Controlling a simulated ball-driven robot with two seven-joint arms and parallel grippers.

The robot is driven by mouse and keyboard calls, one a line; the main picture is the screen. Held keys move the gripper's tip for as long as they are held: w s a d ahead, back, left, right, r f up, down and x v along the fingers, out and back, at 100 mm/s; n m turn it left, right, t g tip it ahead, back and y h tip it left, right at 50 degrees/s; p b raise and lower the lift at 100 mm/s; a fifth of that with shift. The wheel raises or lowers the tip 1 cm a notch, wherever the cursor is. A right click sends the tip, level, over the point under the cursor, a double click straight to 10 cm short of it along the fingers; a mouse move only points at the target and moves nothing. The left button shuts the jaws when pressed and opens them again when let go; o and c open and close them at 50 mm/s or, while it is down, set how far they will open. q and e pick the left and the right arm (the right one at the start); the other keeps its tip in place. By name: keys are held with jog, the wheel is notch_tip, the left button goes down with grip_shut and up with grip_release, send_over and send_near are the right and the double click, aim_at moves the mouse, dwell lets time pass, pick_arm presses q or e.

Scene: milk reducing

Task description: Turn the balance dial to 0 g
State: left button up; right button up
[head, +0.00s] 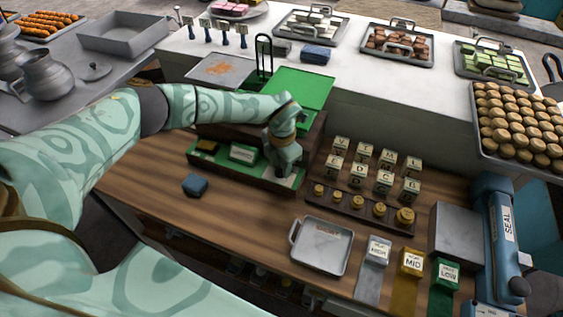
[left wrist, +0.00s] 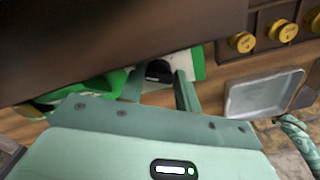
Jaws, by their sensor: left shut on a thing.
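The balance has a green plate (head: 301,88) on top and a dark wooden base with a front panel holding a small white label (head: 243,153). My left gripper (head: 284,165) reaches down to the right part of that panel and hides the dial in the head view. In the left wrist view, a dark round dial (left wrist: 158,70) shows between the two fingers of the left gripper (left wrist: 160,78), in front of a white face with a green border (left wrist: 197,62). The fingers are shut on the dial. Its marks and reading cannot be made out. My right gripper is not in view.
Brass weights (head: 357,202) stand in a row right of the balance, with lettered blocks (head: 357,175) behind them. A metal tray (head: 320,246) and a small blue block (head: 195,186) rest on the wooden counter. A blue SEAL device (head: 497,235) stands at right.

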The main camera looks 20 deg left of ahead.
pick_arm(q)
jog(key=shift+w+r, duration=0.1)
dwell(0.4)
jog(key=o, duration=1)
